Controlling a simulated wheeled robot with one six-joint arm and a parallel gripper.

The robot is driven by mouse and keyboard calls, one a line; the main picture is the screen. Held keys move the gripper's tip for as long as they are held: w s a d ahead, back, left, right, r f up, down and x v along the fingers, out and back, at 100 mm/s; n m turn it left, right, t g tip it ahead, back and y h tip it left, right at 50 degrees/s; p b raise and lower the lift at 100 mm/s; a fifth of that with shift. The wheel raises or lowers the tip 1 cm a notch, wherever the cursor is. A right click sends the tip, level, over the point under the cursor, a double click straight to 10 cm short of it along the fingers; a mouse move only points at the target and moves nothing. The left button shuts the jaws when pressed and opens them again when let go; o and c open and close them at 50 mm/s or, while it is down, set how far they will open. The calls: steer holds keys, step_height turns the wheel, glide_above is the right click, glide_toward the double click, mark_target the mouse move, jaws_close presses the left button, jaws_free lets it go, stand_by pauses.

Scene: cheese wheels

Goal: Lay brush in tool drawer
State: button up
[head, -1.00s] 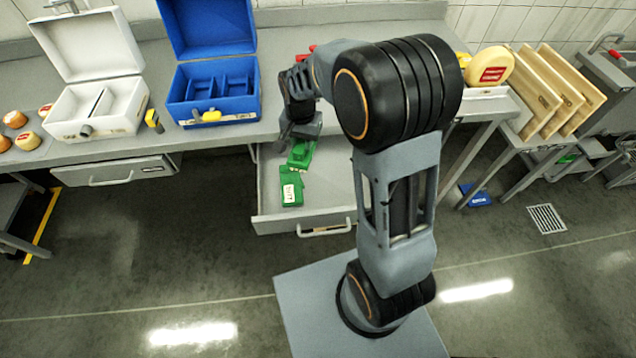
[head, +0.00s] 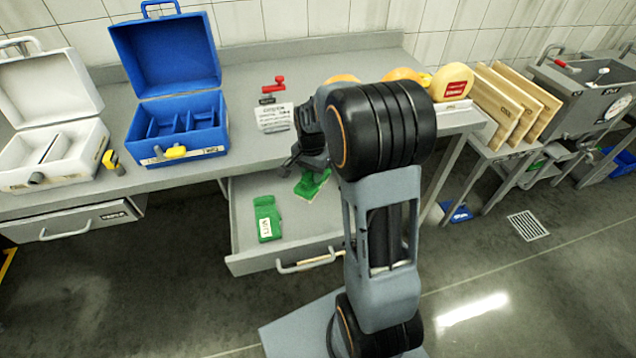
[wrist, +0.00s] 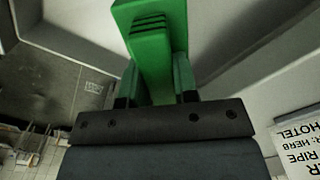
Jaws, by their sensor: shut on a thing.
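The tool drawer (head: 247,262) stands pulled out under the bench. My gripper (head: 312,168) is over the drawer's back right part and is shut on a green tool, which looks like the brush (head: 311,186). In the wrist view the brush's green handle (wrist: 155,55) runs up from between the fingers (wrist: 155,98). I cannot tell whether the brush touches the drawer floor. A second green item (head: 267,220) with a white label lies in the drawer to the left, apart from the held one. The brush's far end is out of view in the wrist picture.
On the bench stand an open blue case (head: 178,128), an open white case (head: 52,155), a yellow-black tool (head: 112,162) and a white card (head: 274,117). Cheese wheels (head: 452,82) and wooden boards (head: 510,105) are to the right. A closed drawer (head: 70,225) is at the left.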

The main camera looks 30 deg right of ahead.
mark_target(319, 183)
steer(key=shift+d+f, duration=0.85)
steer(key=shift+f, duration=0.25)
steer(key=shift+d+f, duration=0.15)
steer(key=shift+f, duration=1.5)
steer(key=shift+f, duration=0.1)
steer(key=shift+f, duration=0.15)
steer(key=o, duration=0.9)
